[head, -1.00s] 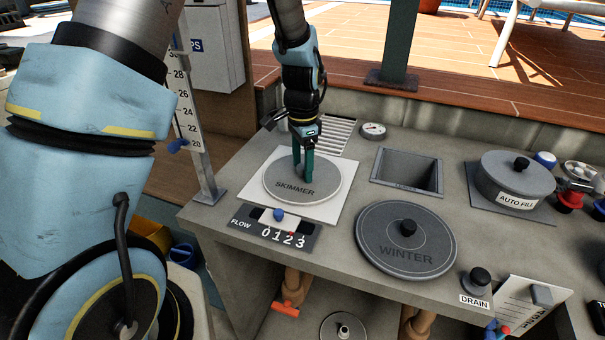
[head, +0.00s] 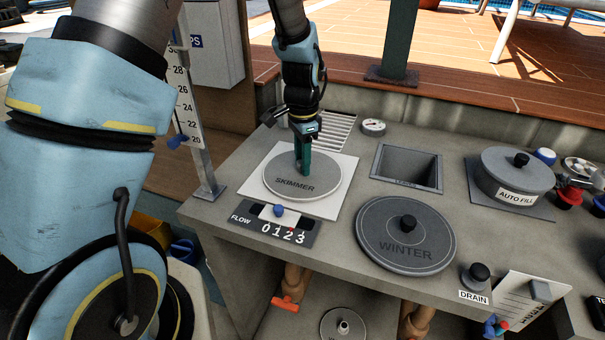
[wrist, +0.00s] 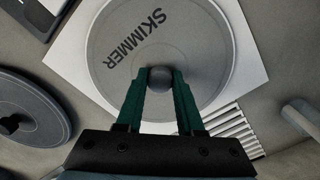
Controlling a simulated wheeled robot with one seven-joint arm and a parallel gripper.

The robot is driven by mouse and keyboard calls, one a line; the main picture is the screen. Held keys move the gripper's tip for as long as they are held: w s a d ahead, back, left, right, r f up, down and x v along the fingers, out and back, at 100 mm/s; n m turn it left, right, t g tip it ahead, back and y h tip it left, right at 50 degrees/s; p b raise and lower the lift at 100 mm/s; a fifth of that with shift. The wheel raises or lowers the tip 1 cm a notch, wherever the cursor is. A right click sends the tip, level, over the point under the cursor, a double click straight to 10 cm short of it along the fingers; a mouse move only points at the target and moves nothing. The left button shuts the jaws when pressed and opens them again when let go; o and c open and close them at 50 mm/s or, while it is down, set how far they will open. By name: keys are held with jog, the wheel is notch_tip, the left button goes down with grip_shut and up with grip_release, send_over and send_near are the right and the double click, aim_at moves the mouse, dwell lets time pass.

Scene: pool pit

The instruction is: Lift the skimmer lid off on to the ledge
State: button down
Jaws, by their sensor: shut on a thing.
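The skimmer lid (head: 325,178), a round grey disc marked SKIMMER, lies over a white square plate (head: 333,206). My gripper (head: 303,171) points down at its middle from above, with green fingers. In the wrist view the fingers are shut on the lid's round dark knob (wrist: 159,78), one on each side. The lid (wrist: 195,35) looks level, and I see no clear gap beneath it. What lies under the lid is hidden. I cannot tell for sure which surface is the ledge.
The WINTER lid (head: 385,232) and a square open recess (head: 425,172) are to the right. A FLOW panel (head: 252,224) is in front, a slotted grate (head: 338,128) and a gauge (head: 373,127) behind. The AUTO FILL pot (head: 500,178) stands farther right. Bare counter lies between them.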

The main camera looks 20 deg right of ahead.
dwell(0.4)
notch_tip(320, 180, up, 9)
jog(key=b, duration=0.2)
jog(key=shift+b, duration=0.35)
jog(key=shift+r, duration=0.55)
jog(key=shift+a, duration=0.1)
